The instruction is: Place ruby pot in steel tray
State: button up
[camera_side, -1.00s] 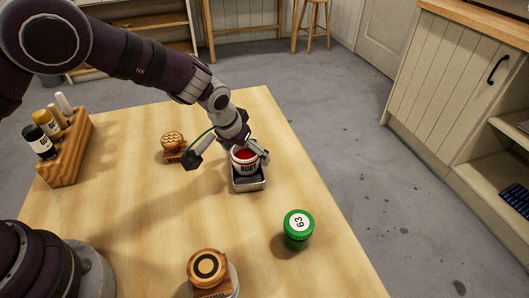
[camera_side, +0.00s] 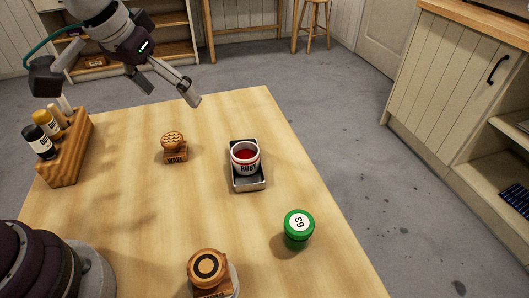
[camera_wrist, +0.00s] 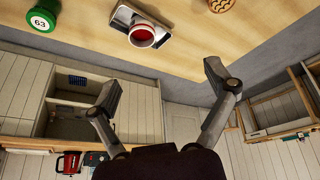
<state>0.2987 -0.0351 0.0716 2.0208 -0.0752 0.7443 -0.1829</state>
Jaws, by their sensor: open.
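The ruby pot (camera_side: 245,160) is a white pot labelled RUBY with red inside. It stands upright in the steel tray (camera_side: 249,185), a small dark metal tray on the wooden table. In the wrist view the pot (camera_wrist: 142,36) sits in the tray (camera_wrist: 122,15) near the top. My gripper (camera_side: 172,93) is open and empty, raised above the far end of the table and well apart from the pot. Its two spread fingers also show in the wrist view (camera_wrist: 168,85).
A green pot marked 63 (camera_side: 298,230) stands right of the tray's near side. A wooden WAVE stamp (camera_side: 174,147) is left of the tray, another round-topped stamp (camera_side: 207,268) at the front. A wooden rack (camera_side: 65,150) with bottles is at the left edge. The table's middle is clear.

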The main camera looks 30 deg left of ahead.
jog(key=s+a+r, duration=0.1)
jog(key=s+a, duration=0.3)
jog(key=s, duration=0.6)
jog(key=shift+s+a+r+t+y, duration=0.2)
jog(key=shift+a+t+y, duration=0.1)
jog(key=shift+a+t, duration=0.1)
